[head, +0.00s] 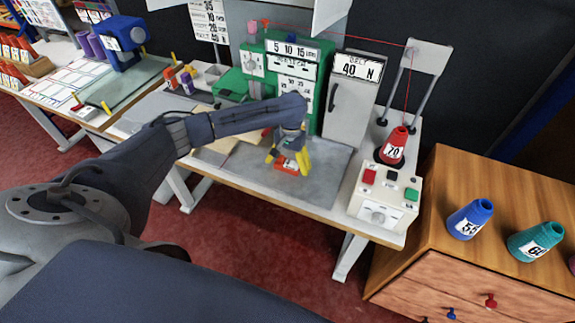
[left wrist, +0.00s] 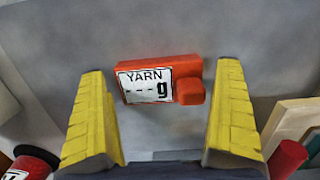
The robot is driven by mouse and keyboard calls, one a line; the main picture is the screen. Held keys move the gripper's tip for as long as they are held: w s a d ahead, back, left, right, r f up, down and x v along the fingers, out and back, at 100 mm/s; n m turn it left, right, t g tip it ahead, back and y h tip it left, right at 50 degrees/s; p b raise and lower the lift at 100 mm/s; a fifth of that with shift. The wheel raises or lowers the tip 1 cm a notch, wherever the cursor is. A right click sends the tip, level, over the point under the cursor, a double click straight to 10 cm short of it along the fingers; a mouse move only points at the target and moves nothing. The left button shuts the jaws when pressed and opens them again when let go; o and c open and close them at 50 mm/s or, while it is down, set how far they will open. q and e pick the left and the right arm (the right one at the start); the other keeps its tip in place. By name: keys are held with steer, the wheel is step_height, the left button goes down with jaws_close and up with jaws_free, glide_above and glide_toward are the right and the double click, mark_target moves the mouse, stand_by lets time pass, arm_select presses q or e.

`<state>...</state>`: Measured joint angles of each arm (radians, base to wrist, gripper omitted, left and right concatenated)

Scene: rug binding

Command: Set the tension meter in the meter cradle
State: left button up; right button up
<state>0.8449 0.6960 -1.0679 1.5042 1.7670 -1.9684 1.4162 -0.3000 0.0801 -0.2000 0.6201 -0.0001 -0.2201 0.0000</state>
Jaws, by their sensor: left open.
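The tension meter (head: 288,168) is a small orange-red block with a white display label, lying on the grey mat of the workbench. In the left wrist view its label (left wrist: 146,86) reads "YARN ---g", and a red knob sticks out at its right end. My left gripper (head: 289,161) is open just above it. Its yellow fingers stand on either side of the meter, apart from it. I cannot tell which item is the meter cradle. My right gripper is not in view.
A green machine (head: 292,90) and a grey cabinet (head: 350,108) stand behind the mat (head: 318,183). A red yarn cone (head: 393,147) and a cream control box (head: 383,196) are on the right. A pale wooden piece (left wrist: 292,122) lies near the gripper. The mat's right part is clear.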

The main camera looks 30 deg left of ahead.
mark_target(289, 164)
arm_select(q)
steer(key=c, duration=1.3)
step_height(289, 164, up, 9)
steer(key=shift+r, duration=0.2)
steer(key=shift+d+r, duration=0.1)
steer(key=shift+r, duration=0.25)
steer(key=s+d+r, duration=0.5)
steer(key=s+d, duration=0.5)
steer(key=s, duration=0.1)
steer(key=shift+m, duration=0.5)
steer(key=shift+s+r, duration=0.2)
steer(key=shift+r, duration=0.6)
steer(key=shift+s+r, duration=0.25)
steer(key=shift+r, duration=0.55)
steer(key=shift+s+r, duration=0.2)
steer(key=shift+r, duration=0.6)
